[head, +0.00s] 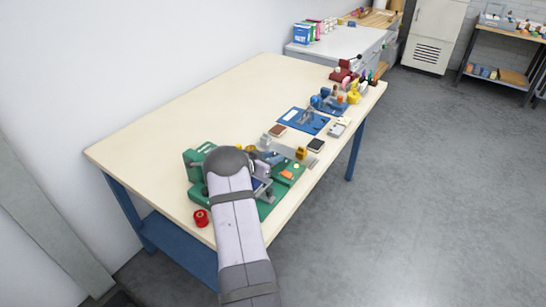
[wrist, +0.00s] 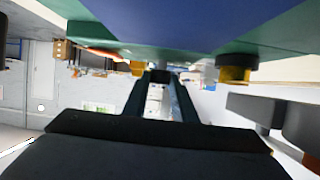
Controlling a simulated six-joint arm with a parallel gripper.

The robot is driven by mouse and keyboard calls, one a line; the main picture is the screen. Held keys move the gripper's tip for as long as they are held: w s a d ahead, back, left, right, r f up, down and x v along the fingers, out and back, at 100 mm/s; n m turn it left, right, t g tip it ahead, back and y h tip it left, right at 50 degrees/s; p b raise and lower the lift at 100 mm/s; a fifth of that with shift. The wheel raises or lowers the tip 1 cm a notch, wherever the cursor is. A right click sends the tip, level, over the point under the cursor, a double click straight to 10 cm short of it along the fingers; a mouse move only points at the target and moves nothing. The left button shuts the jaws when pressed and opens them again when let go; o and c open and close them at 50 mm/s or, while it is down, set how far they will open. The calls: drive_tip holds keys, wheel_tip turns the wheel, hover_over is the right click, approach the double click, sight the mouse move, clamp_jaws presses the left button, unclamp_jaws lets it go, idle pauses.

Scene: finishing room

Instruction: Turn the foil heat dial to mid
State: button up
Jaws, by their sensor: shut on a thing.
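The green foil machine (head: 194,163) stands at the near end of the cream table, and my arm covers much of it. In the wrist view, the machine's green and blue body (wrist: 190,25) fills the top. My gripper (wrist: 160,77) reaches up to it with its dark fingers close together. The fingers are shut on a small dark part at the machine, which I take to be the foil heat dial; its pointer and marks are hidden. A black and yellow knob (wrist: 236,68) sits right of the fingertips, apart from them. In the head view the fingertips are hidden.
Dark pads (head: 315,145), a blue fixture (head: 303,121) and other small tools line the table's right side. The table's (head: 190,115) left and back area is clear.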

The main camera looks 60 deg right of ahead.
drive_tip(key=o, duration=1)
drive_tip(key=shift+o, duration=0.2)
drive_tip(key=shift+b+v, duration=0.9)
drive_tip(key=shift+v, duration=2.8)
